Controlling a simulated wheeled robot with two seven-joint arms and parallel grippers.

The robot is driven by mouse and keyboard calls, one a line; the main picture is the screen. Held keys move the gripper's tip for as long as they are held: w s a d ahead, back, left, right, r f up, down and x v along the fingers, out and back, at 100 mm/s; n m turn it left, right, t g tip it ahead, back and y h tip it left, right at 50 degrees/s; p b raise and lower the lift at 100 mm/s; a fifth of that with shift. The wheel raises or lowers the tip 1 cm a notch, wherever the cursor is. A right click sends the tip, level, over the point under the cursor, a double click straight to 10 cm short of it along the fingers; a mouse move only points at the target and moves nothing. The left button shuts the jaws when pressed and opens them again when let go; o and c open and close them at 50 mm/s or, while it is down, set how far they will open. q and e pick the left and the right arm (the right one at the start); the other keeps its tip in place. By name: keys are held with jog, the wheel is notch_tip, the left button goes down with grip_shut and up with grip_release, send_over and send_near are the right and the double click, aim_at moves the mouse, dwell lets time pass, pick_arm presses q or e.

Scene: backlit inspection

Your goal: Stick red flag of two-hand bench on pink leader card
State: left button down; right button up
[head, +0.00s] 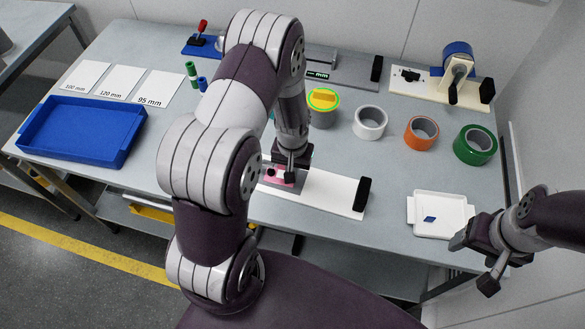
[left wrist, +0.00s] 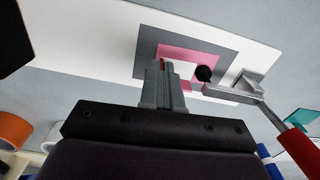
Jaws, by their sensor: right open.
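The two-hand bench (head: 325,190) is a long white board with a black end block, lying at the table's front edge. The pink leader card (head: 281,181) lies on it, and also shows in the left wrist view (left wrist: 190,54) on a grey patch. My left gripper (head: 287,172) is right over the card, pointing down. In the left wrist view its fingers (left wrist: 164,66) are close together, with a thin red strip, seemingly the red flag (left wrist: 162,64), between them. I cannot tell whether it touches the card. My right gripper (head: 472,262) is open and empty off the front right.
A clamp arm with a black tip (left wrist: 204,74) and red handle (left wrist: 300,147) is beside my left fingers. A white tray (head: 442,232) with a blue chip is at right. Tape rolls (head: 370,122) stand behind; a blue tray (head: 75,130) is at left.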

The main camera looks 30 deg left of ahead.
pick_arm(q)
jog(key=shift+f+b, duration=0.7)
jog(key=shift+f, duration=0.4)
jog(key=c, duration=1.3)
grip_release()
jog(key=shift+r, duration=0.1)
notch_tip(320, 180, up, 13)
jog(key=shift+f, duration=0.2)
jog(key=s+d+r+m, duration=0.1)
jog(key=s, duration=0.2)
jog(key=s+d+r+m+t, duration=0.1)
jog(key=s+d+r, duration=0.1)
jog(key=s, duration=0.1)
jog(key=s+d+r, duration=0.2)
jog(key=shift+s+d+r+m, duration=0.1)
jog(key=shift+s+m, duration=0.3)
